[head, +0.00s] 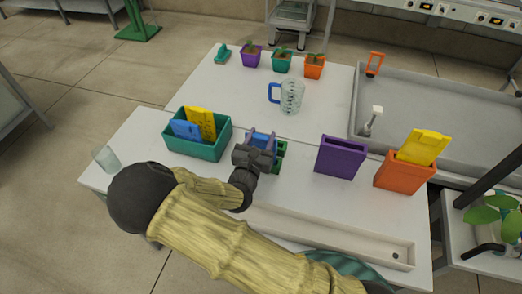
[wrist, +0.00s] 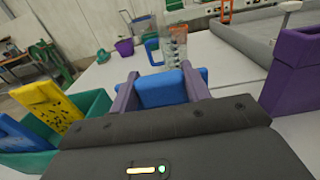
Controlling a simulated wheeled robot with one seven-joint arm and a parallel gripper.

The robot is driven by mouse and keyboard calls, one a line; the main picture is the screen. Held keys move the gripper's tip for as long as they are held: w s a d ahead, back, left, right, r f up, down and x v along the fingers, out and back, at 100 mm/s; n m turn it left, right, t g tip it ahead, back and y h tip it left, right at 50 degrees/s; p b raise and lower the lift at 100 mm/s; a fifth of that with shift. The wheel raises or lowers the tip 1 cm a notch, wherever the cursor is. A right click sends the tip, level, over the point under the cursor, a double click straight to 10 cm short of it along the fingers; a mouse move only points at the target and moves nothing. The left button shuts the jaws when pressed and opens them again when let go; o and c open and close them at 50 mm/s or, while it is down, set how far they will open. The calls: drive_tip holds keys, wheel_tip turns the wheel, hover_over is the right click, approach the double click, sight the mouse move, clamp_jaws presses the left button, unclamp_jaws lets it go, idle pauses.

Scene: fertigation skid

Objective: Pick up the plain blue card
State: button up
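A blue card (wrist: 170,92) with no visible marks shows between the two purple fingers of my gripper (wrist: 158,88) in the wrist view. The right finger overlaps its right end; firm contact on both sides is not clear. In the head view my gripper (head: 262,142) is over the table's middle, with the blue card partly hidden between the fingers. A green holder (head: 281,150) shows just right of the gripper, mostly hidden. Another blue card (head: 184,130) stands beside a dark-marked yellow card (head: 202,122) in the teal bin (head: 208,151).
A purple holder (head: 340,158) and an orange holder (head: 402,175) with a yellow card (head: 424,146) stand to the right. A clear jug (head: 292,97) with a blue handle stands behind. A glass (head: 106,158) is at the left edge. A long tray (head: 330,235) lies in front.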

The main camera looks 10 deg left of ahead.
drive_tip(key=c, duration=0.4)
drive_tip(key=shift+r, duration=0.15)
wheel_tip(320, 180, up, 10)
drive_tip(key=shift+f, duration=0.1)
idle(0.6)
